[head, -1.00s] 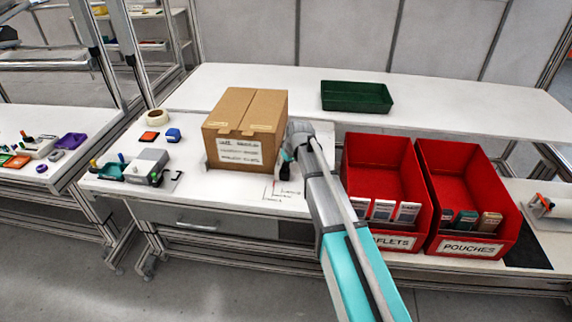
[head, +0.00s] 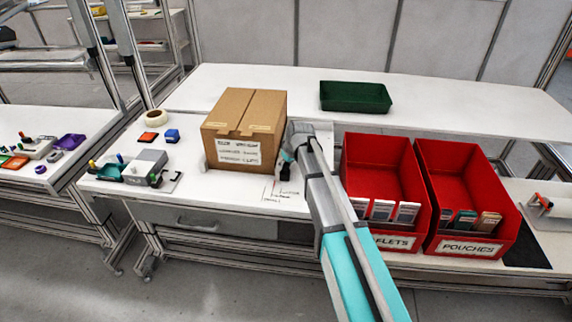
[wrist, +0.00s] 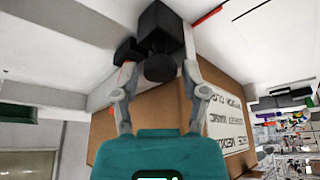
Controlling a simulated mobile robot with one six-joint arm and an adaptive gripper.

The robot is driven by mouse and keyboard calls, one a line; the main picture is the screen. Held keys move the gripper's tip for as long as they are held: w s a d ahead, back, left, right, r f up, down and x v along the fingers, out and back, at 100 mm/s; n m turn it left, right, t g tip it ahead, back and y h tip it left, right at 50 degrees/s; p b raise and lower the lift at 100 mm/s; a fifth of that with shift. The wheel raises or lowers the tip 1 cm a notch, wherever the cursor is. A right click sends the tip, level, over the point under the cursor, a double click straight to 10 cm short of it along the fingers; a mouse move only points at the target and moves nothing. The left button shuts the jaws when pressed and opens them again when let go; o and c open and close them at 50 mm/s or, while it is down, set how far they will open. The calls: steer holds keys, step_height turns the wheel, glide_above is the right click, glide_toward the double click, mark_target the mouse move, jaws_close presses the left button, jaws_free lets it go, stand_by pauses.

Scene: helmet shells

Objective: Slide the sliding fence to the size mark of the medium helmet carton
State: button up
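A brown carton (head: 243,115) with a white printed label stands upright on the white bench; it also shows in the wrist view (wrist: 150,112). A black block with a round knob (wrist: 160,68), apparently the sliding fence's handle, sits at the carton's right side; in the head view it shows as a small dark shape (head: 285,172). My gripper (head: 288,158) is above this knob, beside the carton. In the wrist view my gripper's fingers (wrist: 159,76) are spread on either side of the knob, with a gap visible at the left. Most of the fence is hidden.
Drawn size marks (head: 285,194) lie on the bench in front of the fence; their text is too small to read. Two red bins (head: 383,165) (head: 465,190) stand close to the right of my arm. A green tray (head: 355,97) lies behind. Small tools (head: 148,168) lie left.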

steer(key=shift+o, duration=0.3)
steer(key=shift+a, duration=0.1)
steer(key=shift+a, duration=0.1)
steer(key=p+v, duration=1.2)
steer(key=v, duration=0.1)
steer(key=shift+s+r+p, duration=0.15)
steer(key=shift+r+p, duration=0.2)
steer(key=shift+p, duration=0.05)
stand_by(0.7)
steer(key=s+d+m+g+h, duration=0.1)
steer(key=s+d+m, duration=0.3)
steer(key=s+d, duration=0.4)
steer(key=s+d+f+m+g+h, duration=0.1)
steer(key=s+d+m+g, duration=0.1)
steer(key=s+d, duration=0.7)
steer(key=s+m, duration=0.1)
steer(key=s, duration=0.5)
steer(key=shift+s+f+m+h, duration=0.25)
steer(key=shift+s+m+h, duration=0.05)
steer(key=shift+m+h, duration=0.1)
